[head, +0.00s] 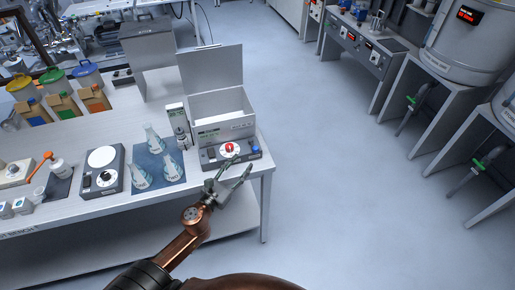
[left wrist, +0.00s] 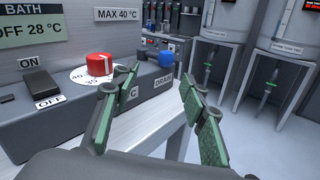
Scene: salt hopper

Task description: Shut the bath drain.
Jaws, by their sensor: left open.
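The water bath (head: 222,105) is a pale box with a raised lid at the bench's right end. Its grey front panel (left wrist: 60,125) carries a red knob (left wrist: 99,64) on a white dial and, to the right, a blue drain knob (left wrist: 166,57) beside a DRAIN label. The blue knob (head: 254,152) and red knob (head: 230,147) also show in the head view. My left gripper (head: 240,165) is open and empty in front of the panel; in the left wrist view its fingers (left wrist: 157,80) point towards the blue knob, apart from it. I cannot tell whether the drain is open.
The bath display (left wrist: 30,30) reads OFF 28 °C. Left of the bath, several flasks stand on a blue mat (head: 150,148), near a hotplate (head: 98,168). The floor right of the bench is clear; large tanks (head: 468,45) stand beyond on stands.

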